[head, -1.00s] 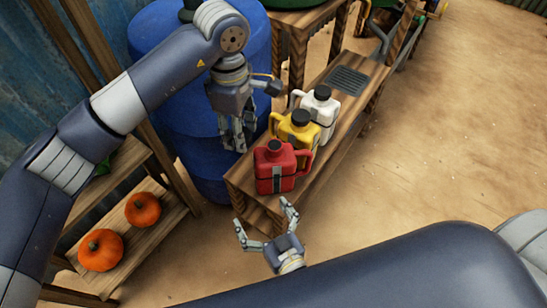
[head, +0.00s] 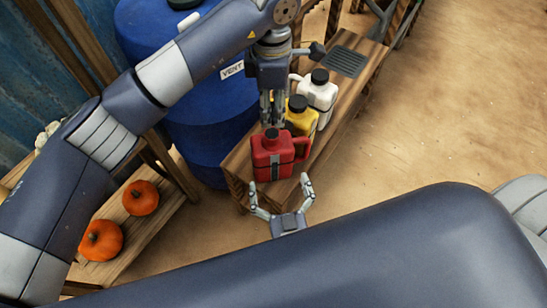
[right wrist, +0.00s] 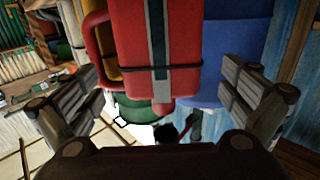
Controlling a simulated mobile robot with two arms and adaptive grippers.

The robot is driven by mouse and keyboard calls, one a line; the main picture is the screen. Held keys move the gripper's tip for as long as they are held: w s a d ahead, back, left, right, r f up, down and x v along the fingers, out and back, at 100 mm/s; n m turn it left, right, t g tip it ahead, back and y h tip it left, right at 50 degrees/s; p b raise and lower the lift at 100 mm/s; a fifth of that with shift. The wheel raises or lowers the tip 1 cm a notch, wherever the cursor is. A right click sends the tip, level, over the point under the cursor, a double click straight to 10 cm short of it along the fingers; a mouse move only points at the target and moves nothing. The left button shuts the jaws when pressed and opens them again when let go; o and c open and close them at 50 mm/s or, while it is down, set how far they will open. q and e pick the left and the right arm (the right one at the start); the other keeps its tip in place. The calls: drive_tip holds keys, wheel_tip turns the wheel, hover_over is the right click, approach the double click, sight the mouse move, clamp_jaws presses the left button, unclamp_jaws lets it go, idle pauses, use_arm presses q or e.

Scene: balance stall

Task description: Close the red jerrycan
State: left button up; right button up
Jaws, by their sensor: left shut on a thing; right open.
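The red jerrycan (head: 287,170) stands upright at the near end of a wooden bench, its handle to the right. My left gripper (head: 272,122) is right above its neck, fingers down. It is shut on a small dark cap, mostly hidden in the head view. In the right wrist view, which is upside down, a black cap (right wrist: 165,133) shows a little apart from the jerrycan's neck (right wrist: 162,107). My right gripper (head: 278,184) is open in front of the jerrycan. In the wrist view its fingers stand either side of the red body (right wrist: 180,40), apart from it.
A yellow jerrycan (head: 299,121) and a white jerrycan (head: 320,95), both with black caps, stand close behind on the bench (head: 335,125). A blue barrel (head: 205,100) is at the left. Pumpkins (head: 140,198) sit on a low shelf. The ground to the right is clear.

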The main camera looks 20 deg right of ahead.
drive_tip(key=w, duration=0.3)
drive_tip(key=w+d, duration=0.1)
drive_tip(key=w, duration=0.6)
drive_tip(key=shift+w+d, duration=0.15)
drive_tip(key=shift+w, duration=0.15)
drive_tip(key=c, duration=1.2)
use_arm(q)
hover_over(272, 133)
drive_tip(key=shift+f, duration=2.5)
use_arm(e)
drive_tip(key=shift+c, duration=0.2)
